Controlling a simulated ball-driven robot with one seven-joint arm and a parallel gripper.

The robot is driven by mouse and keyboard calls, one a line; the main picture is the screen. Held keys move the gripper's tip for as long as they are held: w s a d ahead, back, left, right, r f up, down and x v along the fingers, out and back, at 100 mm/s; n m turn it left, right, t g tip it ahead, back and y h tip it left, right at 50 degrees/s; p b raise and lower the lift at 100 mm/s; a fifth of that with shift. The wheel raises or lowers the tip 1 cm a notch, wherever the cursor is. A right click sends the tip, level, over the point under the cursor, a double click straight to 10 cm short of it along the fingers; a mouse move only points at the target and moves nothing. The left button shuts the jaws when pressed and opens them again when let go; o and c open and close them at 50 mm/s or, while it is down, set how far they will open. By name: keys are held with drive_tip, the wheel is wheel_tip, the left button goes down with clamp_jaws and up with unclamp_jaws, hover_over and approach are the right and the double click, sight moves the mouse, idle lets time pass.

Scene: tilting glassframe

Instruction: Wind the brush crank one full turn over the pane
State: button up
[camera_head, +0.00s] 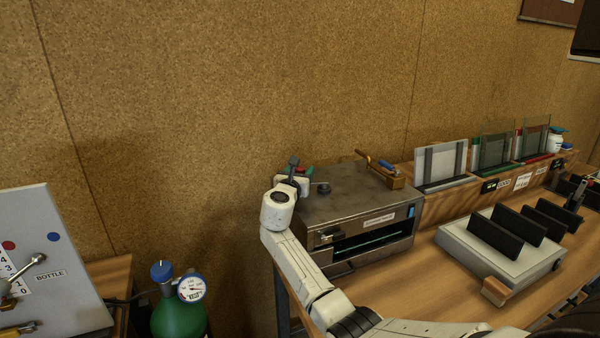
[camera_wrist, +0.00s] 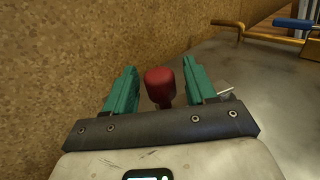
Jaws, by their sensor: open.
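The metal box (camera_head: 345,205) stands at the left end of the bench, with an open front slot. A thin greenish pane edge (camera_head: 375,242) shows inside that slot. A red knob (camera_wrist: 160,86) on a short stem stands by the box's top, and I take it for the crank's grip. My gripper (camera_head: 302,173) is over the back left of the box top. In the wrist view my gripper (camera_wrist: 161,88) is open, with one teal finger on each side of the red knob. I cannot tell whether either finger touches it. The brush is not visible.
The cork wall (camera_wrist: 60,80) is close on the left. A slotted grey block (camera_head: 500,250) and a rack of panes (camera_head: 440,162) stand further right. A green bottle (camera_head: 180,318) is at lower left.

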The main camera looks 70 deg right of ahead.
clamp_jaws()
idle(0.5)
